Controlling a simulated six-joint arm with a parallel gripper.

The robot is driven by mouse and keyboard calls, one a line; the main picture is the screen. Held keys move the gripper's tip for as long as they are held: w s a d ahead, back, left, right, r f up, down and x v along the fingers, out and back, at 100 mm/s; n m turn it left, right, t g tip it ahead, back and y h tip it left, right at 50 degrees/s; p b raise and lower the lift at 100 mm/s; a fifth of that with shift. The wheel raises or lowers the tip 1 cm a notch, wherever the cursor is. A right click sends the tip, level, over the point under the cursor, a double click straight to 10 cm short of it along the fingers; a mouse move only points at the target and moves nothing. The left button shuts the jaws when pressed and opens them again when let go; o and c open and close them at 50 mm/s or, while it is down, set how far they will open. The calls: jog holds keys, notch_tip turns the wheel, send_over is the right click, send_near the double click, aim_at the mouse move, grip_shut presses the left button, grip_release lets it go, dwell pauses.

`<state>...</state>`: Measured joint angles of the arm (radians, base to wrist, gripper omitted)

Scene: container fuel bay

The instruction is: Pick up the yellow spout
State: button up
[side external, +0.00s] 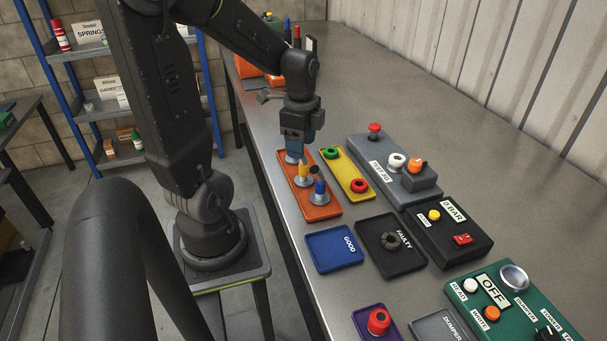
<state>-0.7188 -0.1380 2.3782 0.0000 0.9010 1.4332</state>
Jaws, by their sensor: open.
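The yellow spout (304,171) stands on a pale round base in the orange tray (322,211). A blue-topped spout (319,188) stands in the same tray, nearer the camera. Another pale base (292,157) shows at the far end of the tray, its top hidden by my gripper. My gripper (302,156) points down over the far part of the tray, just behind and above the yellow spout. It is open and holds nothing that I can see. Its fingertips are small and partly merge with the things below, so I cannot tell whether they touch anything.
A yellow tray (346,172) with green and red ring-shaped parts lies right of the orange tray. A grey fixture (370,155) stands beyond it. Blue (334,263) and black (372,229) trays and a black box (470,248) are nearer. The bench's far right is clear.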

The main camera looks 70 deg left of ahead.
aim_at(304, 166)
jog(key=f, duration=0.5)
jog(key=shift+w+d+f, duration=0.1)
jog(key=shift+w, duration=0.15)
grip_shut()
